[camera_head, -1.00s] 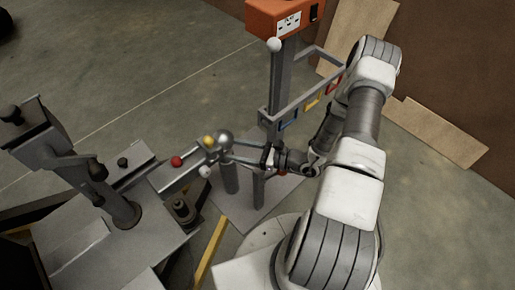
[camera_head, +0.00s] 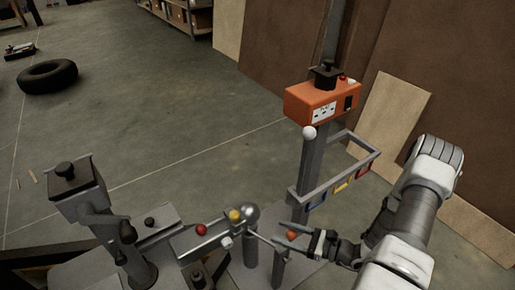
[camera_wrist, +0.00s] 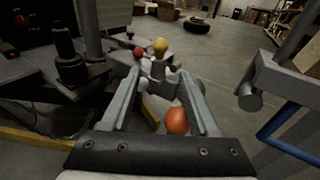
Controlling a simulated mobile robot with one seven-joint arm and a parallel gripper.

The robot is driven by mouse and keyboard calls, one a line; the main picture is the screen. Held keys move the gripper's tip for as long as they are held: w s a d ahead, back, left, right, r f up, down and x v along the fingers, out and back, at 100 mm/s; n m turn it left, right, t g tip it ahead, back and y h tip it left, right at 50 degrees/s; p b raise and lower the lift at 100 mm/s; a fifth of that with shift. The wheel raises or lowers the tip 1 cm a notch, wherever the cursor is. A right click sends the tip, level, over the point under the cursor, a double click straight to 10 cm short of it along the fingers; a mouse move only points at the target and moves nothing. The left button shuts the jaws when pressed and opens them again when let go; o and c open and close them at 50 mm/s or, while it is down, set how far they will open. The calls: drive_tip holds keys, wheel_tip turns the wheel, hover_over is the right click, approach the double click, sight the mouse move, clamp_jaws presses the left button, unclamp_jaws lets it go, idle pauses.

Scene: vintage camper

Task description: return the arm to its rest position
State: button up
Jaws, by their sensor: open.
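My arm (camera_head: 415,220) reaches in from the right in the head view. My gripper (camera_head: 262,230) is open at its end, pointing left toward a machine with coloured knobs. In the wrist view the two fingers of my gripper (camera_wrist: 160,75) stand apart with nothing held between them. An orange-red ball knob (camera_wrist: 177,121) shows between the fingers in that view, and it also shows in the head view (camera_head: 291,236); whether it touches a finger I cannot tell. A silver ball (camera_head: 247,213) is close beyond the fingertips.
A yellow knob (camera_head: 235,216) and a red knob (camera_head: 201,230) sit on the machine. An orange control box (camera_head: 323,101) on a post and a grey rail frame (camera_head: 340,180) stand near my arm. A tyre (camera_head: 47,76) lies on open floor at the back left.

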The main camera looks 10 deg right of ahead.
drive_tip(key=s+a+r+n+g+h, duration=0.25)
drive_tip(key=r+n+g, duration=0.25)
drive_tip(key=r+n, duration=0.3)
drive_tip(key=s+a+r+n+g+h, duration=0.1)
drive_tip(key=a+r+n+g, duration=0.2)
drive_tip(key=r+n+g, duration=0.5)
drive_tip(key=s+d+r+n+t+h, duration=0.1)
drive_tip(key=s+r+n+t+h, duration=0.35)
drive_tip(key=r, duration=0.55)
drive_tip(key=s+d+r+n+t+h, duration=0.1)
drive_tip(key=s+r+n+t+h, duration=0.35)
drive_tip(key=r, duration=0.55)
wheel_tip(320, 180, up, 24)
drive_tip(key=h+p, duration=0.1)
drive_tip(key=p, duration=2.2)
drive_tip(key=shift+s+f+g, duration=0.2)
drive_tip(key=shift+g, duration=0.1)
